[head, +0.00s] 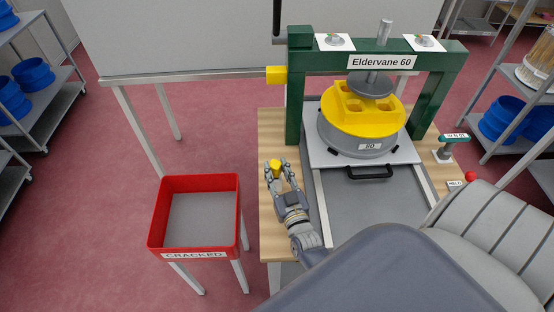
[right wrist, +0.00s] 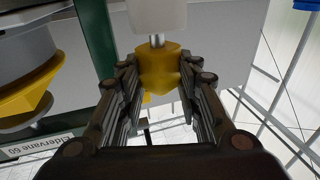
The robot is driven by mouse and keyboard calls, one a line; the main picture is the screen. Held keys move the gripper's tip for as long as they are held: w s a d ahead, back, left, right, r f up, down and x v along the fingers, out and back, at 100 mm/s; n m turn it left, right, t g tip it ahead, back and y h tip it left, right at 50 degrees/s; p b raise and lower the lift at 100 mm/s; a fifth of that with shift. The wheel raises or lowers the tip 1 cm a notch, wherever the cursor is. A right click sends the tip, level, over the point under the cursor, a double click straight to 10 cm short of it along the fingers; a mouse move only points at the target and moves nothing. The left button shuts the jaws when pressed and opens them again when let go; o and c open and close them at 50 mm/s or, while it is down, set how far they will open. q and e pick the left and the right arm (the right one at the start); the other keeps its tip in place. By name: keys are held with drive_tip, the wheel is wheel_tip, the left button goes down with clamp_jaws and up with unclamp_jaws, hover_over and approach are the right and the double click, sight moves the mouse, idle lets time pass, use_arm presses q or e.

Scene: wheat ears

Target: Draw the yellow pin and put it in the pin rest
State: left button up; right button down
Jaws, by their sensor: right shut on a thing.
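My right gripper (head: 277,173) is at the left edge of the wooden bench, left of the green press. It is shut on the yellow pin (head: 275,164), whose blocky head also shows between the fingers in the right wrist view (right wrist: 158,70). There a short metal shaft (right wrist: 157,41) runs from the head to a pale block (right wrist: 158,14). I cannot tell how far the shaft sits in that block, or whether the block is the pin rest. Another yellow block (head: 276,75) is on the press's left post. My left gripper is not in view.
The green press (head: 295,105), labelled Eldervane 60, holds a yellow-topped grey drum (head: 352,140) on a plate with a black handle (head: 370,172). A red CRACKED tray (head: 152,225) stands left of the bench. A red button (head: 470,177) is at right.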

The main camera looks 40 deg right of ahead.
drive_tip(key=shift+f, duration=0.2)
drive_tip(key=c, duration=1.4)
unclamp_jaws()
drive_tip(key=shift+s, duration=0.1)
drive_tip(key=o, duration=0.3)
drive_tip(key=shift+f, duration=0.1)
drive_tip(key=shift+s+a, duration=0.1)
